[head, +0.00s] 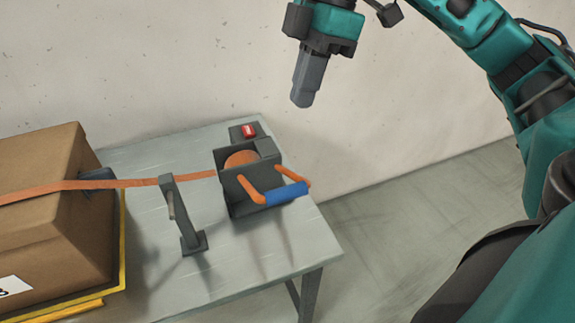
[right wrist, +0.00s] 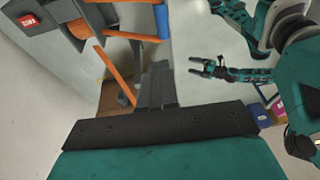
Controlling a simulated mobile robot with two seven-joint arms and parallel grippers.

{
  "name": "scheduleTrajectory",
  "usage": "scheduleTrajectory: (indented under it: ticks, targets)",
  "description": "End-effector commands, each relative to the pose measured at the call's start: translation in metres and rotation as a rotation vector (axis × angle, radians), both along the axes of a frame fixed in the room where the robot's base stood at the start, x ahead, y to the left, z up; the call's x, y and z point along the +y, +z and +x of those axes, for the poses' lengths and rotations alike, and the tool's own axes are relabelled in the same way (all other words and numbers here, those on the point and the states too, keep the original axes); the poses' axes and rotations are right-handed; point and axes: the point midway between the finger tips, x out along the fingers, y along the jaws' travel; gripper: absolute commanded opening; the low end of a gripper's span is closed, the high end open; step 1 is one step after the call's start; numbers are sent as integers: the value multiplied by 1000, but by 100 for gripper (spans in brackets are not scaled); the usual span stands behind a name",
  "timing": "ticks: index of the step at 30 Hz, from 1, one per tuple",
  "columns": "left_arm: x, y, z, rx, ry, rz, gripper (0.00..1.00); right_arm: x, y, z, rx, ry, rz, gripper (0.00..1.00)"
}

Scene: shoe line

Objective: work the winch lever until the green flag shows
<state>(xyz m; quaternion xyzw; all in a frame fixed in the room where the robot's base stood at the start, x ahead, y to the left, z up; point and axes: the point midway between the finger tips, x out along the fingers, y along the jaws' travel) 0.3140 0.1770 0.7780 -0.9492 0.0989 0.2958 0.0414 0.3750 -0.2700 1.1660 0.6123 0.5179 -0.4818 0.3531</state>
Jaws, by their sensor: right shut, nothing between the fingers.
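The winch (head: 234,196) is a dark grey housing with an orange strap drum, on the table's right part. Its lever has two orange arms and a blue grip (head: 285,193) that sticks out low at the front right; the grip also shows in the right wrist view (right wrist: 162,20). The indicator flag (head: 249,131) behind the drum shows red with white marks; no green is visible. My right gripper (head: 301,100) is shut and empty, pointing down in the air above and beyond the winch. My left gripper (right wrist: 198,67) shows small in the right wrist view, fingers apart and empty.
The orange strap (head: 135,183) runs from the winch past an upright grey post (head: 182,215) to a cardboard box (head: 45,205) on a yellow base (head: 121,250). The grey table (head: 225,275) is bare in front. A wall stands close behind; open floor lies to the right.

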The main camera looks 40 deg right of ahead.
Motion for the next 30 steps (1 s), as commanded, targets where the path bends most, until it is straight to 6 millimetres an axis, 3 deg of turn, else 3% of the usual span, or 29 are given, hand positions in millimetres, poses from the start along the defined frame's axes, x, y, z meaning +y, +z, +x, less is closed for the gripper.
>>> scheduleTrajectory:
  ticks: [5, 21, 30]
  targets:
    - [0, -1, -1, 2, -1, 0, 83, 5, -17, 0, 5, 0, -2, 0]
    - [0, 0, -1, 1, -1, 0, 83, 30, -117, -5, 3, 1, -1, 0]
    - [0, 0, 0, 0, -1, 1, 83, 31, -135, -8, 0, 1, -1, 0]
